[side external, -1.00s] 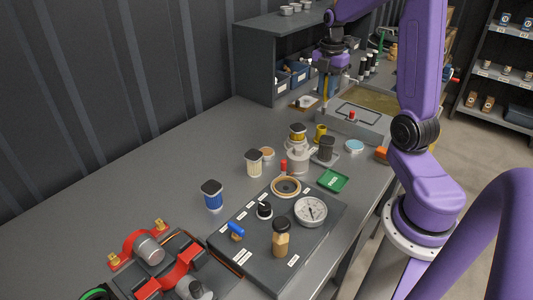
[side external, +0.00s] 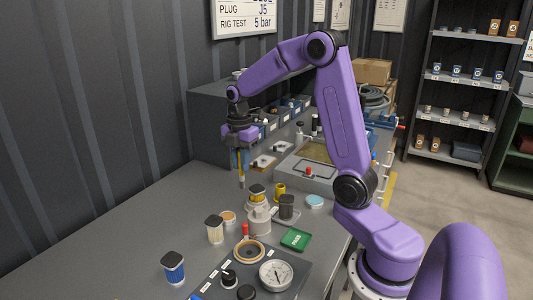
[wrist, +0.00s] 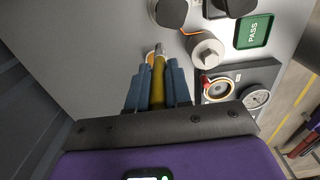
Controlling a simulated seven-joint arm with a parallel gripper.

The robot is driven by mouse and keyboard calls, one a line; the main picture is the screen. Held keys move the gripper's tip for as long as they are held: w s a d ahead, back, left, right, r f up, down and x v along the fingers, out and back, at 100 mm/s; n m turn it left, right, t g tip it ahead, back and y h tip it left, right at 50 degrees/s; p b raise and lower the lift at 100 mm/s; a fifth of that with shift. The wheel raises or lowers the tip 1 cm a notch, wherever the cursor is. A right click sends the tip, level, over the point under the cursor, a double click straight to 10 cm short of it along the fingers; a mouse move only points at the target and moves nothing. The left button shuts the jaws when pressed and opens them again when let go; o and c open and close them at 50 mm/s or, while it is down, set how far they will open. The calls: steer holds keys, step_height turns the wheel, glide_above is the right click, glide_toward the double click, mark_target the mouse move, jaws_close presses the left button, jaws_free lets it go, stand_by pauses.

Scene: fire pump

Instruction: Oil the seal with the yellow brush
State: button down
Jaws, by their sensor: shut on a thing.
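My gripper (side external: 239,165) points down above the bench, shut on the yellow brush (side external: 241,178). The brush hangs upright with its pale tip lowest, apparently clear of the bench top. In the wrist view the brush (wrist: 158,75) sits between the two blue fingers (wrist: 158,88), its tip overlapping a small orange disc (wrist: 149,57). A tan ring with a dark edge (side external: 249,250), possibly the seal, lies on the dark panel, well to the near side of the brush. It also shows in the wrist view (wrist: 217,89), right of the fingers.
A cream canister (side external: 258,221) with a yellow and black top stands between brush and ring. Lidded jars (side external: 215,231) stand left.

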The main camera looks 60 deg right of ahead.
steer(key=w+a, duration=0.2)
steer(key=a, duration=0.4)
step_height(320, 180, down, 7)
steer(key=shift+r, duration=0.2)
steer(key=shift+f, duration=0.65)
stand_by(2.1)
step_height(320, 180, up, 7)
stand_by(1.0)
steer(key=shift+r, duration=0.1)
stand_by(0.4)
